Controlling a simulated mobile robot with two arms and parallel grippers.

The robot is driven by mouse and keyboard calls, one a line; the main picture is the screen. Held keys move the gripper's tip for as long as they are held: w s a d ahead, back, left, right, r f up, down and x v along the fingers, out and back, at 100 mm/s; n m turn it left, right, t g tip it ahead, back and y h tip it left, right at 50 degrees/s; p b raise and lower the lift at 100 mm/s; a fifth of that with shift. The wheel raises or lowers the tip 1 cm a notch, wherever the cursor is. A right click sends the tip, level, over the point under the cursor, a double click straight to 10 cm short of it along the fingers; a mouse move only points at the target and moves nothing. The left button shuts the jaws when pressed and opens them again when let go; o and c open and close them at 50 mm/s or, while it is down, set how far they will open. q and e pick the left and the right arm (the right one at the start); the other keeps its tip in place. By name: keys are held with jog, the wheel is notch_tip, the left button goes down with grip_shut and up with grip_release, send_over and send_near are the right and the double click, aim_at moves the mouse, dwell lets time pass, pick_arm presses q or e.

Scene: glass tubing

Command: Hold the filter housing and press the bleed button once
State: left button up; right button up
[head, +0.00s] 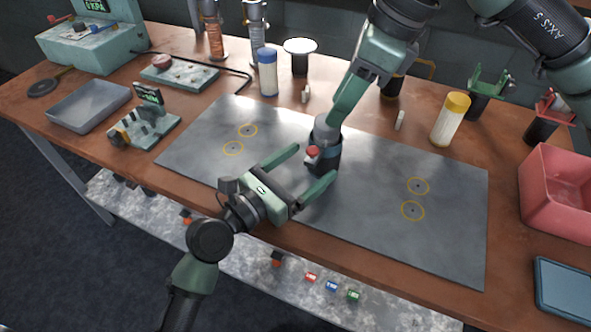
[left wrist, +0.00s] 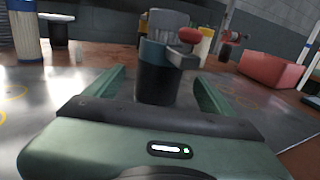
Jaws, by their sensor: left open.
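The filter housing (head: 329,160), a dark upright cylinder with a blue band and grey top, stands on the grey mat. Its red bleed button (head: 312,152) sticks out on the side toward my left gripper. The left wrist view shows the housing (left wrist: 156,78) and the button (left wrist: 190,35) at its upper right. My left gripper (head: 315,163) is open and low, with its fingers either side of the housing's lower body, apparently not closed on it. My right gripper (head: 338,108) points down at the housing's top; its finger opening and any contact are hidden.
A yellow-capped bottle (head: 450,119) and red bin (head: 560,190) stand to the right. A blue-capped bottle (head: 268,72) stands behind left, and a grey tray (head: 88,106) at far left. The mat (head: 380,225) is otherwise clear, with yellow-ringed holes.

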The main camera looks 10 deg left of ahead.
aim_at(322, 154)
pick_arm(q)
jog(key=x, duration=0.4)
jog(key=shift+w+d, duration=0.25)
jog(key=shift+w, duration=0.1)
